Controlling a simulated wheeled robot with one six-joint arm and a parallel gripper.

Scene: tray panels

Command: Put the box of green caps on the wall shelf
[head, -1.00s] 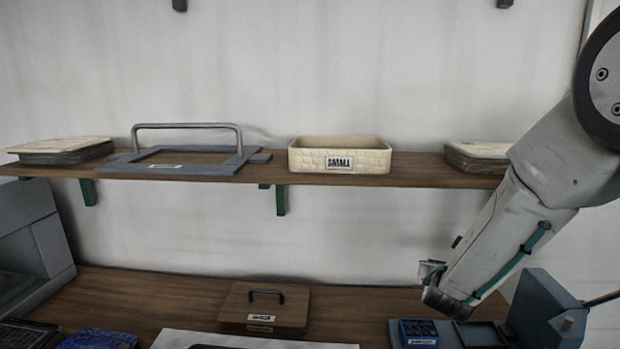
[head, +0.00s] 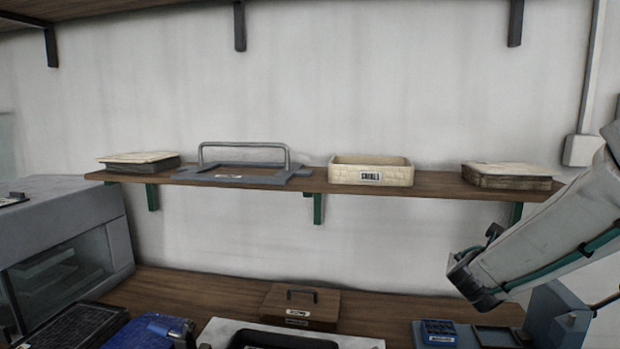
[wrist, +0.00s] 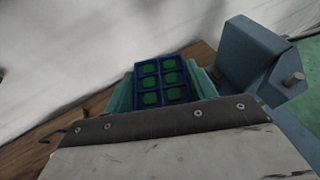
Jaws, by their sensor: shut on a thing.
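The box of green caps (wrist: 148,97) is blue, with green caps in its compartments. In the wrist view it sits between the teal fingers of my gripper (wrist: 163,84), which is shut on it. In the head view my wrist (head: 478,276) is at the lower right, below the shelf's right end; the fingers and the held box are hidden there. The wall shelf (head: 438,183) is a brown board on green brackets, higher than my wrist in the picture.
On the shelf stand a grey handled frame (head: 240,178), a cream box labelled SMALL (head: 395,176) and stacks at both ends (head: 505,180). Shelf room shows between the cream box and the right stack. Below are a lidded wooden box (head: 300,306), a blue compartment box (head: 437,333) and a blue-grey machine (head: 558,320).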

